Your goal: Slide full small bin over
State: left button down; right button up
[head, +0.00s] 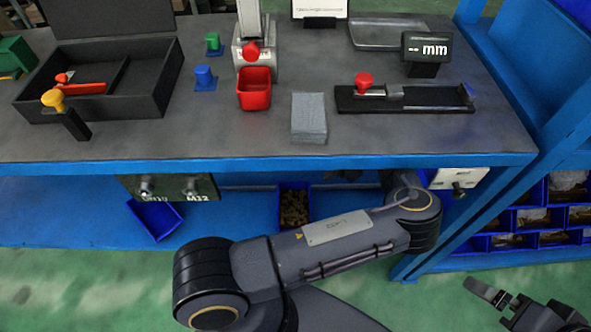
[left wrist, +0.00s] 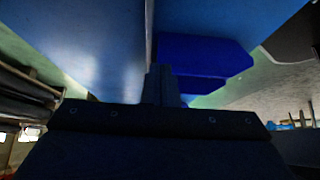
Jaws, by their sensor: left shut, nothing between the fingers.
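A small blue bin (head: 293,208) full of brown pieces stands on the blue lower shelf, under the table's front edge. A second small blue bin (head: 155,220) sits turned at an angle further left, with no contents visible. My left arm crosses the middle of the head view and reaches under the table at the right, where its gripper is hidden. In the left wrist view the left gripper (left wrist: 162,88) is shut and empty, with a blue bin (left wrist: 205,55) just beyond its tips. I cannot tell whether they touch. My right gripper (head: 498,298) is at the lower right, clear of the bins.
The table (head: 235,140) overhangs the lower shelf (head: 60,215). A dark plate (head: 172,187) with knobs hangs at its front edge. A blue rack (head: 545,225) with filled bins stands at the right. Shelf room is free between the two small bins.

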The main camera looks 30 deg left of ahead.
aim_at(296, 182)
pick_arm(q)
jog(key=s+a, duration=0.1)
jog(key=a, duration=0.2)
jog(key=s+a, duration=0.2)
jog(key=a, duration=0.1)
jog(key=s+a, duration=0.2)
jog(key=shift+s+a, duration=0.25)
jog(key=shift+a, duration=0.15)
jog(key=shift+s+a+f+b, duration=0.2)
jog(key=shift+f+b, duration=0.25)
jog(key=shift+f, duration=0.3)
jog(key=shift+f, duration=0.15)
